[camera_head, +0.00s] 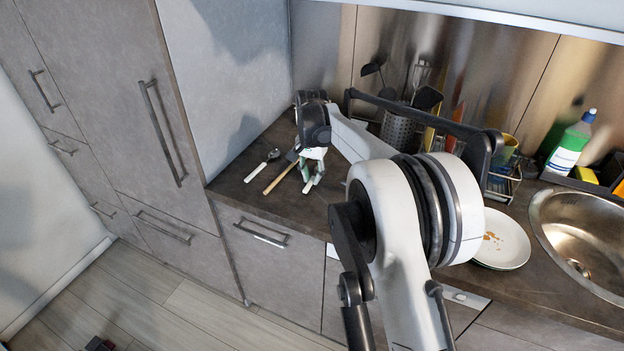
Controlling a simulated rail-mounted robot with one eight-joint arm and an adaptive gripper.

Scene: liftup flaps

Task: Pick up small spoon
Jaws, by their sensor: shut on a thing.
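My gripper (310,176) is at the left end of the counter, pointing down. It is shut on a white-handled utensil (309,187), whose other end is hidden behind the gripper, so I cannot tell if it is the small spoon. A spoon with a metal bowl and white handle (262,166) lies on the counter to the left of the gripper. A wooden-handled utensil (279,179) with a dark head lies between that spoon and my gripper.
The dark counter (240,176) is bare near the left wall. Behind my arm stand a utensil holder (397,130) and a dish rack. A plate with brown stains (508,246), a round sink (590,235) and a green-and-white bottle (570,145) are at right.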

